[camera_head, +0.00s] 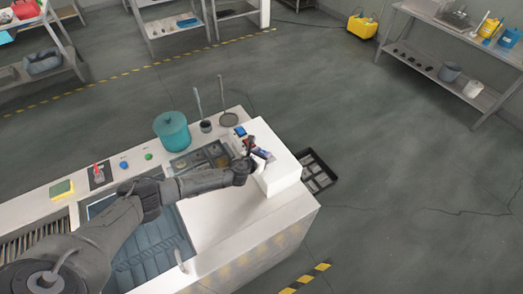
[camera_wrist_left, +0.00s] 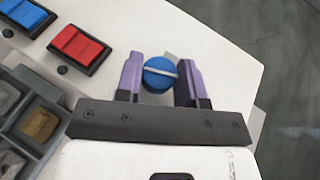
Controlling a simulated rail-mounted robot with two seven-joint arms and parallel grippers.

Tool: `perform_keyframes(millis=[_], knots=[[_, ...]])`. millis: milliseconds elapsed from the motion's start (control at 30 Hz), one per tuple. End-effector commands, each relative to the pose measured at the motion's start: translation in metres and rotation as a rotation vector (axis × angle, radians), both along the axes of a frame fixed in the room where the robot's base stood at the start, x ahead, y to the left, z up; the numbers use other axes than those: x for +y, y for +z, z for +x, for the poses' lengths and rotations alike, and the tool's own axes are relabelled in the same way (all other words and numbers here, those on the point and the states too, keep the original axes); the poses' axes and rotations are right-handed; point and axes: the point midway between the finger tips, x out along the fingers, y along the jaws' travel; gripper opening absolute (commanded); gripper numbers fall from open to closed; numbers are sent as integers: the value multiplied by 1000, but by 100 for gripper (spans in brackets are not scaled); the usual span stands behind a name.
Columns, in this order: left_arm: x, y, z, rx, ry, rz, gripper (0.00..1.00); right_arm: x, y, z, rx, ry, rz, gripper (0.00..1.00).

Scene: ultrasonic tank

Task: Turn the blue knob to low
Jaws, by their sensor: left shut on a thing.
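The blue knob (camera_wrist_left: 160,74) sits on the white panel and shows in the left wrist view. It is round, with a pale line across its face that runs nearly level in that view. The purple-padded fingers of my left gripper (camera_wrist_left: 161,80) stand on either side of it, closed on it. In the head view my left gripper (camera_head: 262,156) is at the white control box (camera_head: 281,175) at the right end of the tank unit, and I cannot make out the knob there. No low marking is legible. My right gripper is not in view.
A red rocker switch (camera_wrist_left: 80,49) and a blue rocker switch (camera_wrist_left: 27,14) lie left of the knob. A compartment tray (camera_wrist_left: 22,125) is beside them. A teal pot (camera_head: 172,131) stands on the tank's back edge. A black crate (camera_head: 318,172) lies on the floor at right.

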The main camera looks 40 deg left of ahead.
Motion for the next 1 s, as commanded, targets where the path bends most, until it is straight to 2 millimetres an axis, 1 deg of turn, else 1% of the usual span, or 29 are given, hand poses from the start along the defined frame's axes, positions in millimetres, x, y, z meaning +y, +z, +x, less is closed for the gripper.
perform_keyframes(millis=[33,100,333,700,1000], knots=[[-3,4,0,2,46,-2,12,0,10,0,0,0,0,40],[-3,4,0,2,113,-4,12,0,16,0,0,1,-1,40],[-5,2,1,1,327,-3,12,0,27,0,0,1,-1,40],[-6,0,3,0,595,-2,12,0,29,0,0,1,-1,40],[-6,0,3,-1,706,0,12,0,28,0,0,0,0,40]])
